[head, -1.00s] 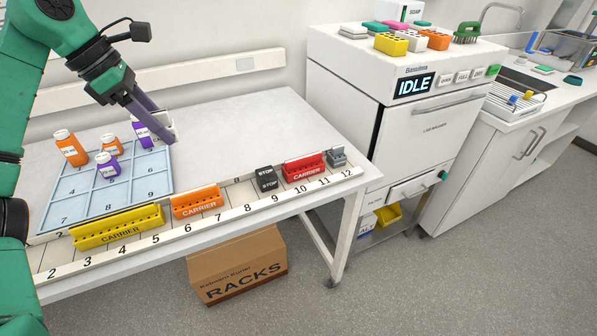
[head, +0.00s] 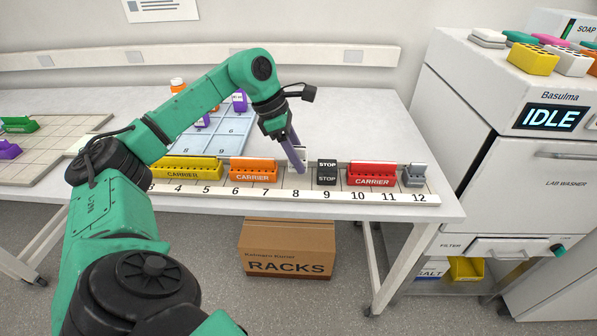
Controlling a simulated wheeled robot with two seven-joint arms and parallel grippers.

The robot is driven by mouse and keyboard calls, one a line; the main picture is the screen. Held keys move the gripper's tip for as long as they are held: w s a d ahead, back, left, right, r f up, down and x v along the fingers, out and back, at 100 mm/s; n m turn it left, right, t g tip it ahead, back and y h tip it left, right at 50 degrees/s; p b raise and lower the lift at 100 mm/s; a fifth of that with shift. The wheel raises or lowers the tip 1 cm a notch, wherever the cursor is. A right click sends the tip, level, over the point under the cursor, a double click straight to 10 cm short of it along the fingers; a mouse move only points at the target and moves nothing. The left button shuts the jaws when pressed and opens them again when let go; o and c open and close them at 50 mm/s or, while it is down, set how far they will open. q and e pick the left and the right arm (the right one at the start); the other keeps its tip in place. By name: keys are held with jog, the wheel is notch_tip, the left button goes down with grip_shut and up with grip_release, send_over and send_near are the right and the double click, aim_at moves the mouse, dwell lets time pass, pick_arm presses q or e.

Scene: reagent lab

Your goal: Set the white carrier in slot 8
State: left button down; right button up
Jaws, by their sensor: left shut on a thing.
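My left gripper (head: 298,164) is over slot 8 of the numbered rail (head: 270,196), its purple fingers pointing down. It is shut on the white carrier (head: 303,152), of which only a small part shows beside the fingers. The fingers hide most of it, and I cannot tell whether it touches the rail. The slot lies between the orange carrier (head: 253,171) on the left and the black STOP block (head: 327,172) at slot 9. My right gripper is not in view.
A yellow carrier (head: 187,168) stands further left on the rail. A red carrier (head: 371,174) covers 10 and 11, and a small grey piece (head: 414,175) stands at 12. The blue tray (head: 228,146) with bottles is behind. The table's back right is clear.

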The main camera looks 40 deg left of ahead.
pick_arm(q)
notch_tip(320, 180, down, 4)
jog(key=shift+s+r, duration=0.1)
jog(key=shift+r, duration=0.15)
jog(key=shift+f, duration=0.15)
jog(key=c, duration=0.6)
grip_release()
jog(key=shift+r, duration=0.35)
jog(key=p+v, duration=0.1)
jog(key=v, duration=1)
jog(key=shift+a+r, duration=0.15)
jog(key=shift+r, duration=0.2)
